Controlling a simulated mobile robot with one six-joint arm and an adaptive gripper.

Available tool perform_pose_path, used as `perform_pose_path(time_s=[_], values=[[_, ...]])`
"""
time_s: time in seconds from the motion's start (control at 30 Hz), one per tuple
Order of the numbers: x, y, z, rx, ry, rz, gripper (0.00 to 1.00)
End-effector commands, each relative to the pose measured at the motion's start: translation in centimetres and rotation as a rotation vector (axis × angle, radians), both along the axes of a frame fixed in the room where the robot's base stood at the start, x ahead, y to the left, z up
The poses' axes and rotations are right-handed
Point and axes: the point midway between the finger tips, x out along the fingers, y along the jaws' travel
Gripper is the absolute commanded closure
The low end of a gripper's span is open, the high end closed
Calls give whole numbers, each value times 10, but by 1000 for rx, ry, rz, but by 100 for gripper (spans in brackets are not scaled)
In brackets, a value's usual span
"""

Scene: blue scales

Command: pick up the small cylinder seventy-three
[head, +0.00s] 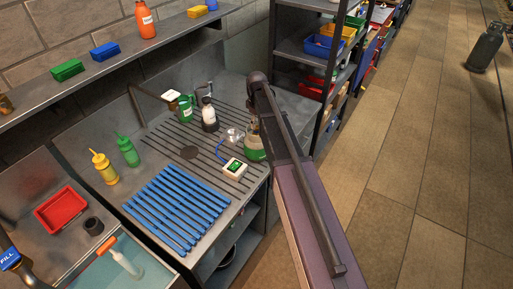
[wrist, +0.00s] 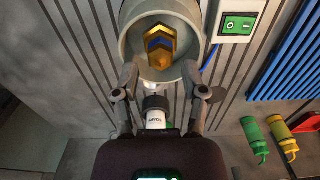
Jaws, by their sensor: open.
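No mark reading seventy-three is legible, so I cannot tell which object is the small cylinder. In the wrist view, my gripper (wrist: 159,72) is open, its fingertips near the lower rim of a grey round vessel (wrist: 127,42). A white bottle with a dark cap (wrist: 156,119) appears lower down, between the fingers in the picture; I see no contact. There, my arm largely hides my gripper, beside a green-filled vessel (head: 254,150).
Green (head: 128,151) and yellow (head: 104,168) squeeze bottles stand left. A red tray (head: 62,209) is farther left. A shelf rack (head: 305,50) stands behind; the floor at right is mostly clear.

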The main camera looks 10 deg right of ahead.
Motion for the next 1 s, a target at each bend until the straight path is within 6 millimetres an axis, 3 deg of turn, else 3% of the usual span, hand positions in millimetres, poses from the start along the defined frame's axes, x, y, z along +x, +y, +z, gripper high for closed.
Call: perform_pose_path(time_s=[0.1,0.4,1.0], values=[[0,1,-14,0,0,0,44],[0,1,-31,0,0,0,44],[0,1,-31,0,0,0,44]])
